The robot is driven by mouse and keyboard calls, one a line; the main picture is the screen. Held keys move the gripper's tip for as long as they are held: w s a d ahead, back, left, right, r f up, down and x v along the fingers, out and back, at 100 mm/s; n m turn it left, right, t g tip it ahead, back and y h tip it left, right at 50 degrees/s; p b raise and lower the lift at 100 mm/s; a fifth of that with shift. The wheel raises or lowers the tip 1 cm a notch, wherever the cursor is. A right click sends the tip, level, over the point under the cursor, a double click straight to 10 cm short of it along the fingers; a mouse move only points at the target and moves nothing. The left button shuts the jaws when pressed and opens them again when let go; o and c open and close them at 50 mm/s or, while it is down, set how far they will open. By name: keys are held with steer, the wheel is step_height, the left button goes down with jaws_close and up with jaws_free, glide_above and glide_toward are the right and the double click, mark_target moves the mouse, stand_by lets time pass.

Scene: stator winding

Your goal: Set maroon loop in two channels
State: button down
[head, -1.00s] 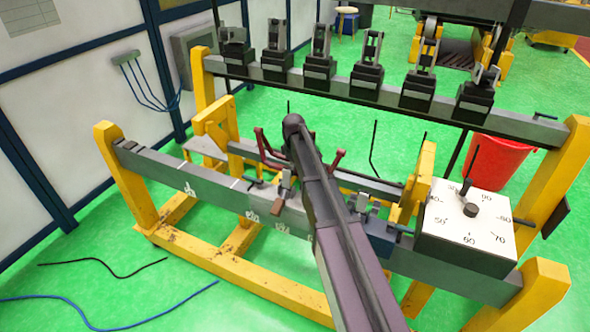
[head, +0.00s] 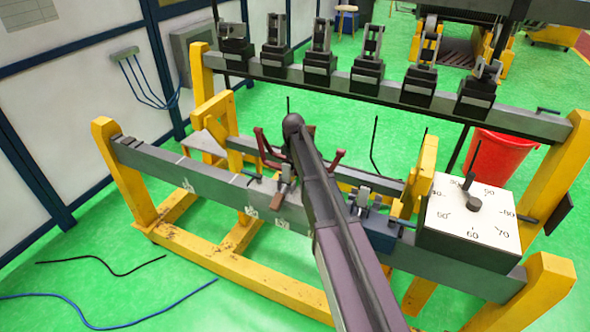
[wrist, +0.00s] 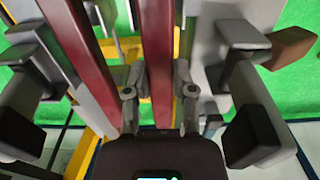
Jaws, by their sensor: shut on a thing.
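The maroon loop (head: 268,150) shows in the head view as dark red bent ends on both sides of my arm, over the yellow-and-grey bench; its middle is hidden behind the arm. In the wrist view two maroon bars (wrist: 82,55) run away from the camera. My gripper (wrist: 158,95) is shut on the right-hand bar of the loop, one finger on each side of it. In the head view my own arm hides the gripper. I cannot make out the two channels clearly, nor whether the loop touches them.
A grey front beam (head: 160,165) with white marks carries small clamps. A white dial box (head: 470,215) stands at its right end. Behind, a dark rail (head: 395,98) holds several black clamp blocks (head: 368,80). A red bucket (head: 497,158) stands on the green floor at right.

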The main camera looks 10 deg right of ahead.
steer(key=shift+f+b, duration=0.35)
steer(key=shift+b, duration=0.05)
steer(key=shift+f+b, duration=0.35)
steer(key=shift+f, duration=0.2)
stand_by(0.6)
steer(key=shift+c, duration=1.8)
jaws_free()
steer(key=o, duration=0.4)
steer(key=shift+c, duration=0.2)
steer(key=shift+r, duration=0.1)
steer(key=shift+r+p, duration=4.4)
steer(key=shift+r, duration=0.1)
